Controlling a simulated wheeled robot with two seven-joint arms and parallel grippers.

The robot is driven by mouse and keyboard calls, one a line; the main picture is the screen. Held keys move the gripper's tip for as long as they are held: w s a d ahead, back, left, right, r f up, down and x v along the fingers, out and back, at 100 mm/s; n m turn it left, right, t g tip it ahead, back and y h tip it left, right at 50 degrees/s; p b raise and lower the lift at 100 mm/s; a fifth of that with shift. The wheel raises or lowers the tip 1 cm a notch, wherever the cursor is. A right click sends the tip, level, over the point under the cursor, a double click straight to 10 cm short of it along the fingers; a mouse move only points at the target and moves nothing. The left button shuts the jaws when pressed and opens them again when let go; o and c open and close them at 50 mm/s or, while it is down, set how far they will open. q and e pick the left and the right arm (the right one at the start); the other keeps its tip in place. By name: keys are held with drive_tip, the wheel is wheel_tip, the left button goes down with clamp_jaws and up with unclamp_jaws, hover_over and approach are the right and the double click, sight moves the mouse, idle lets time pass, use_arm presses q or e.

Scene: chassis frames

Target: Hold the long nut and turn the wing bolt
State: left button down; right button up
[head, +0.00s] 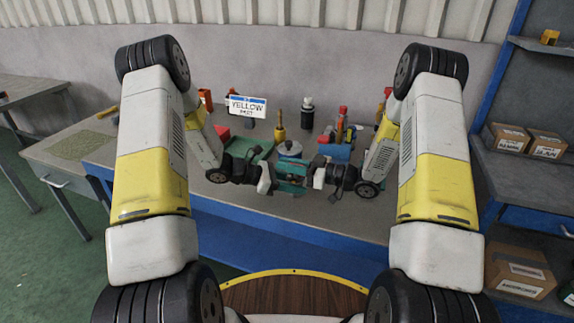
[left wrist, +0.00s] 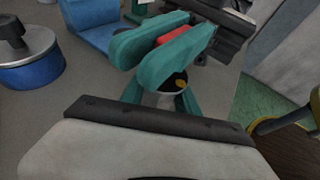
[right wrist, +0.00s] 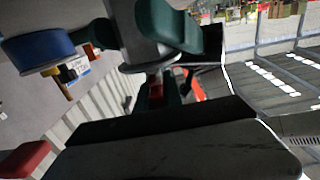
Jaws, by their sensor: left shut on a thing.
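In the head view my left gripper (head: 289,188) and my right gripper (head: 293,166) meet face to face low over the front of the workbench, their teal fingers overlapping. In the left wrist view the teal fingers of my left gripper (left wrist: 165,45) are closed together, with a small red piece (left wrist: 172,37) between them. I take the held thing to be the long nut, mostly hidden by the fingers. In the right wrist view teal fingers (right wrist: 168,25) and a grey round part (right wrist: 150,54) overlap. The opening of my right gripper is hidden. I cannot make out the wing bolt.
The bench front (head: 240,203) is clear. Shelves with cartons (head: 508,138) stand at right.

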drive_tip(key=shift+t, duration=0.3)
clamp_jaws()
drive_tip(key=shift+w+d+r+m+t+h, duration=0.1)
drive_tip(key=shift+w+d+m+t+h, duration=0.25)
drive_tip(key=shift+m+t+h, duration=1.75)
drive_tip(key=shift+w+d+m+t+h, duration=0.3)
drive_tip(key=shift+m+t+h, duration=1.5)
drive_tip(key=shift+h, duration=0.5)
drive_tip(key=shift+w+d+r+m+t+h, duration=0.1)
drive_tip(key=shift+w+d+m+t+h, duration=0.25)
drive_tip(key=shift+m+t+h, duration=1.75)
drive_tip(key=o, duration=0.6)
unclamp_jaws()
drive_tip(key=shift+c, duration=0.2)
drive_tip(key=shift+o, duration=0.7)
drive_tip(key=shift+f+g, duration=0.15)
drive_tip(key=shift+g, duration=0.15)
drive_tip(key=shift+d, duration=0.1)
